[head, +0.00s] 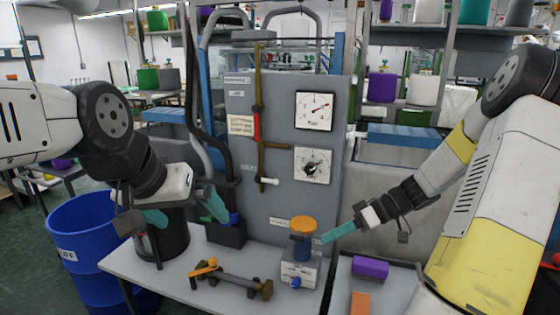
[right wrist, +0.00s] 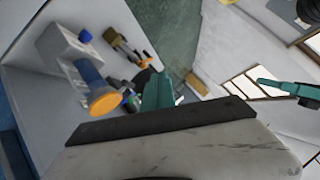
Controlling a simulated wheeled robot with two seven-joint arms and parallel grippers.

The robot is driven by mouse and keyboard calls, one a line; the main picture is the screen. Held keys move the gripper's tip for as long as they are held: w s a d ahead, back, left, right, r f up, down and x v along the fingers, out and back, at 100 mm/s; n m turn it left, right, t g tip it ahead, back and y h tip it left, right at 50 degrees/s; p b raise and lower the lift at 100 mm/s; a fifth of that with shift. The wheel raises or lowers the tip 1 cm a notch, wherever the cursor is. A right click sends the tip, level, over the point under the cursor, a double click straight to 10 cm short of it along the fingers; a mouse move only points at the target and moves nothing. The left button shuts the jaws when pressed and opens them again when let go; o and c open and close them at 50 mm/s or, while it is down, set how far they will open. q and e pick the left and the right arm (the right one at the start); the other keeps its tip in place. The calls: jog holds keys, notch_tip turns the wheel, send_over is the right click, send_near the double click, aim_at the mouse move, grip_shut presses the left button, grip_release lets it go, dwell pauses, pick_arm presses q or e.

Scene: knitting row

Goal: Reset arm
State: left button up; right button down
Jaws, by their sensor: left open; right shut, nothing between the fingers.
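In the head view my left gripper (head: 186,212) is open and empty, its teal fingers spread above the left part of the table, near a dark canister (head: 165,240). My right gripper (head: 325,237) is shut and empty. Its teal fingertips are close to the right side of an orange-capped blue post (head: 303,240), which stands upright on a small grey box (head: 299,272). I cannot tell whether they touch. The right wrist view shows the teal fingers (right wrist: 160,92) beside the post's orange cap (right wrist: 106,101). No separate object called an arm can be made out.
A grey panel (head: 270,110) stands behind the table with two gauges (head: 314,109), a brass pipe (head: 258,80) and a red handle (head: 257,126). A valve fitting (head: 235,282) lies in front. A blue barrel (head: 85,245) stands left. A purple block (head: 370,267) sits right.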

jog(key=s+a+r+m+t+h, duration=0.2)
jog(key=s+r+m+t+h, duration=0.3)
jog(key=s+r+m+h, duration=0.4)
jog(key=shift+s+a+v, duration=0.35)
jog(key=shift+a+v, duration=0.65)
jog(key=shift+v, duration=4.05)
